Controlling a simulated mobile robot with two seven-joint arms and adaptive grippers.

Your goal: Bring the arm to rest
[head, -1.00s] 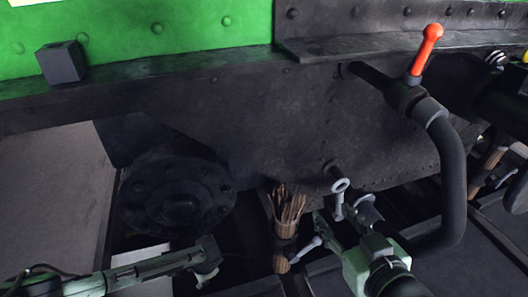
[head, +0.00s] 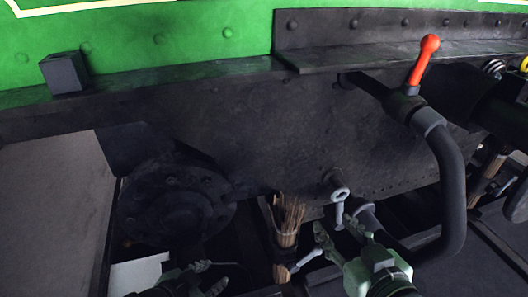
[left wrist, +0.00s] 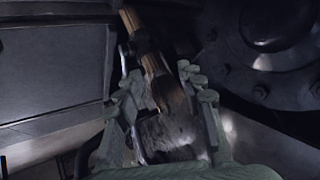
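My left gripper (head: 222,275) is low in the head view, left of the bundle of sticks, with its fingers apart. In the left wrist view its two jagged fingers (left wrist: 160,95) stand apart with nothing clearly held between them. A brown brush-like thing (left wrist: 162,85) shows beyond and between the fingers; I cannot tell its distance. My right gripper (head: 340,232) is at the lower right, its fingers apart just below a grey ring-ended fitting (head: 340,194). I see no object gripped there. The ends of both arms are cut off by the bottom edge.
A bundle of sticks (head: 287,215) stands between my grippers. A black hose (head: 452,180) with a red-handled valve (head: 424,58) curves down on the right. A round buffer (head: 178,205) is at left. A dark block (head: 64,72) sits on the ledge.

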